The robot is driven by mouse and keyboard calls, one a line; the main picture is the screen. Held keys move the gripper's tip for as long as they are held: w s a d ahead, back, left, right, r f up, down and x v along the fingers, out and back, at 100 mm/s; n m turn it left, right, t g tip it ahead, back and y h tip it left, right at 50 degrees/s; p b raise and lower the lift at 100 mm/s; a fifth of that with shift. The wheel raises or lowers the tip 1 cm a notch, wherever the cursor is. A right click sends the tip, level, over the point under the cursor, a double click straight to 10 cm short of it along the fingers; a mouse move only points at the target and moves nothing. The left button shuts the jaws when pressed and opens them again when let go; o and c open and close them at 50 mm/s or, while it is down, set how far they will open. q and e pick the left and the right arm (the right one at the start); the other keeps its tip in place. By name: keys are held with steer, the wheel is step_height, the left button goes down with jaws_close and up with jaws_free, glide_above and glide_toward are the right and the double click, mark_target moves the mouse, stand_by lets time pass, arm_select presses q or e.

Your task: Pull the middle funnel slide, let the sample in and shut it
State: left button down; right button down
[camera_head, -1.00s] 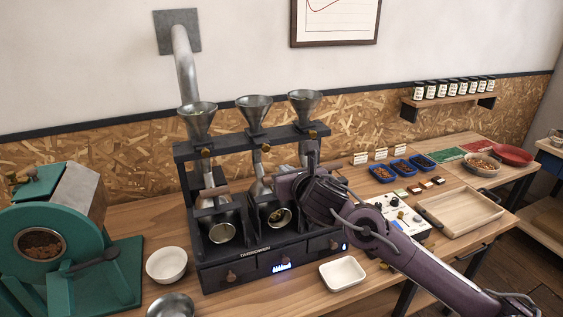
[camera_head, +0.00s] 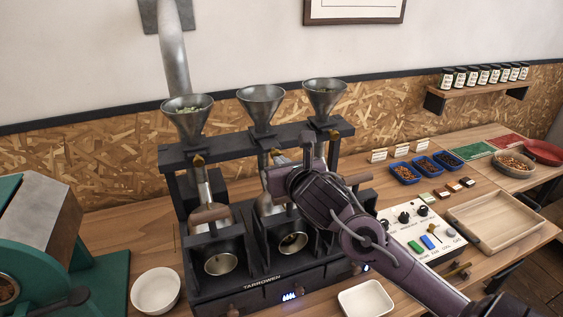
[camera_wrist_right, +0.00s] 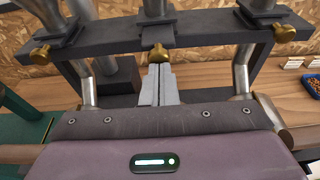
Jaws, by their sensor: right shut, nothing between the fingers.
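The middle metal funnel (camera_head: 260,104) stands on the dark rack of the three-barrel roaster (camera_head: 210,151), between two like funnels. A brass slide knob (camera_wrist_right: 158,52) sits on the rack's front face under it in the right wrist view. My right gripper (camera_wrist_right: 159,70) is shut and empty, its pale fingertips just below and near this knob; I cannot tell whether they touch. In the head view my right gripper (camera_head: 280,160) covers part of the middle barrel's top. The funnel's inside looks empty, but I cannot be sure. My left gripper is not in view.
The left funnel (camera_head: 188,118) holds greenish beans; the right funnel (camera_head: 325,97) stands near my right arm. A white bowl (camera_head: 156,291) and a white dish (camera_head: 366,299) lie in front. A control box (camera_head: 422,231) and a wooden tray (camera_head: 495,221) stand to the right.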

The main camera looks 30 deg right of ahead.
mark_target(277, 154)
steer(key=w, duration=0.3)
steer(key=shift+w+d+r, duration=0.15)
steer(key=shift+w+d, duration=0.1)
steer(key=shift+d, duration=0.15)
steer(key=shift+s+r, duration=0.1)
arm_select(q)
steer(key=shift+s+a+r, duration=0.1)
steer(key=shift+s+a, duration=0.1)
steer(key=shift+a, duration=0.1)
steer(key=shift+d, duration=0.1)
